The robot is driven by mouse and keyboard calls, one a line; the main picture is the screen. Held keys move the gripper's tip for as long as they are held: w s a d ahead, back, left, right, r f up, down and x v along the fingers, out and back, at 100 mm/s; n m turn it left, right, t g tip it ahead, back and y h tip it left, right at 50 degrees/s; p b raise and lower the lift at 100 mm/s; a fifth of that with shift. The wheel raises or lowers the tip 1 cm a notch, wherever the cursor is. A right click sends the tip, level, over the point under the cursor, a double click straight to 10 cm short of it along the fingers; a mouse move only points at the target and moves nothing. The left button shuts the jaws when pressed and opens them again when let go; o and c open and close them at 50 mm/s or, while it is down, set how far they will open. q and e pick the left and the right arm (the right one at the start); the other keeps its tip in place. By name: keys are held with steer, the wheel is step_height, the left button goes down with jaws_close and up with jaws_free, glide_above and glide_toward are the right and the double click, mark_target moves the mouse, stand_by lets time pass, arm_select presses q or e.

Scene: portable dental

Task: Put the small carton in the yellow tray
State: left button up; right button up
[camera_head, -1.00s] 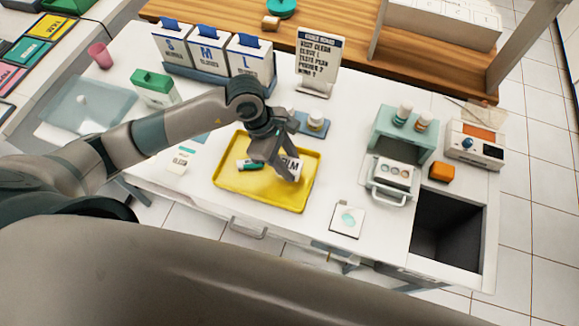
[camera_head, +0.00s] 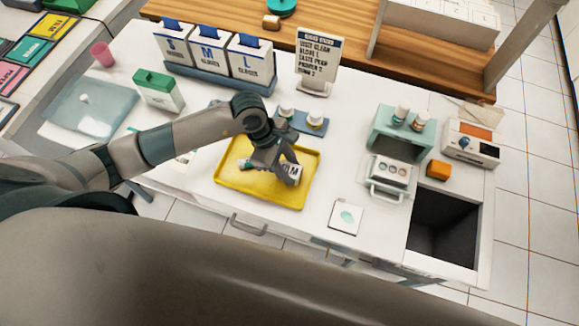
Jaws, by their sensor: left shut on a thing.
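The yellow tray (camera_head: 235,188) lies on the white worktop in the middle of the view. My left gripper (camera_head: 280,171) is over the right half of the tray, pointing down, and is shut on the small white carton (camera_head: 292,172) with dark lettering. The carton is within the tray's outline; I cannot tell whether it touches the tray floor. The gripper hides part of the carton. A small green and white item (camera_head: 245,164) lies in the tray, partly hidden by my arm. My right gripper is out of view.
Behind the tray stand glove boxes (camera_head: 210,52), a printed sign (camera_head: 317,62) and a blue holder with small jars (camera_head: 300,120). To the right are a teal dispenser unit (camera_head: 400,128), an orange block (camera_head: 438,169), a white square pad (camera_head: 346,217) and an open dark bin (camera_head: 443,225).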

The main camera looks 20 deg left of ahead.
arm_select(q)
steer(key=shift+f, duration=0.1)
steer(key=o, duration=1)
steer(key=shift+o, duration=0.2)
steer(key=shift+r, duration=0.2)
steer(key=shift+a+r, duration=0.15)
steer(key=b+v, duration=0.3)
steer(key=v, duration=0.8)
steer(key=shift+r+b, duration=0.25)
steer(key=shift+b, duration=0.05)
steer(key=shift+a, duration=0.1)
